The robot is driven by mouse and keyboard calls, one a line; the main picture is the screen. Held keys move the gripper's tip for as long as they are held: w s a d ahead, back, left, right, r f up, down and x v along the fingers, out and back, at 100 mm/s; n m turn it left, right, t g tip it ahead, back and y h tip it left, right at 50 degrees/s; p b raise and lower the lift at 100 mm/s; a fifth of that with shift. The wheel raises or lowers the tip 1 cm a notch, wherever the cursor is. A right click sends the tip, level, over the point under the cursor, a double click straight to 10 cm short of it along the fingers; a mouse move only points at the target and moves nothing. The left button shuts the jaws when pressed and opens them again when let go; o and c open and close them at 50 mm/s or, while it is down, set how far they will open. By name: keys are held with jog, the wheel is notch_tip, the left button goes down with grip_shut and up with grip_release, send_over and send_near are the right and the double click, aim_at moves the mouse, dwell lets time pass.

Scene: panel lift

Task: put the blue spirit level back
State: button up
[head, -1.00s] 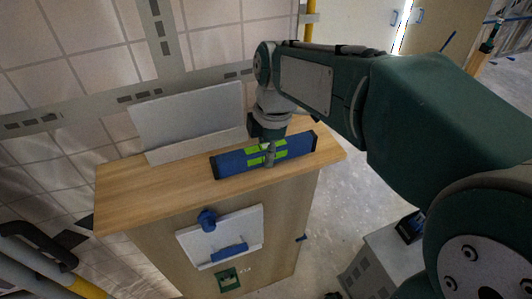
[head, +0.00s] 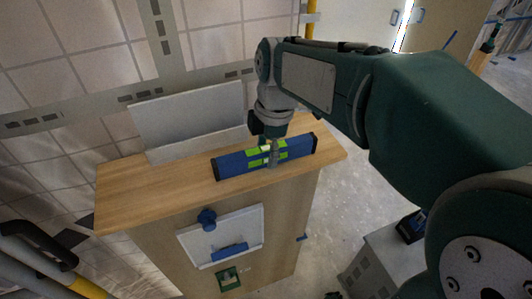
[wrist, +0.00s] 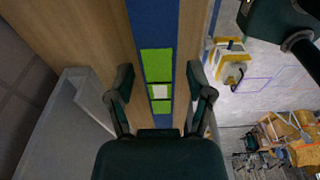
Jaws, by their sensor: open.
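The blue spirit level (head: 240,162) has black end caps and green windows. It lies along the front edge of the wooden top (head: 135,193). My gripper (head: 272,155) points down over the middle of the level. In the wrist view the level (wrist: 152,30) runs between the two fingers of my gripper (wrist: 161,88), with its green windows between them. The fingers are open, with a gap on each side of the level. The head view does not show whether a finger touches it.
A pale grey upright panel (head: 190,115) stands behind the level on the wooden top. A white panel with blue handles (head: 222,238) is on the cabinet front. The wooden top is clear left of the level. A grey box (head: 380,262) stands on the floor at right.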

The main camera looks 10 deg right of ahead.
jog(key=r, duration=0.3)
jog(key=d+r, duration=0.1)
jog(key=r, duration=0.7)
jog(key=shift+w+d, duration=0.15)
jog(key=shift+d, duration=0.05)
jog(key=s+d+f+m+t, duration=0.3)
jog(key=s+d+f+m, duration=0.1)
jog(key=m, duration=0.6)
jog(key=s+d+f+m+t+h, duration=0.1)
jog(key=s+d+f+m+t, duration=0.2)
jog(key=s+d+f+m, duration=0.2)
jog(key=s+f+m, duration=0.1)
jog(key=s+m, duration=0.2)
jog(key=m, duration=0.3)
jog(key=shift+s+d, duration=0.3)
jog(key=shift+s, duration=0.1)
jog(key=shift+f, duration=0.1)
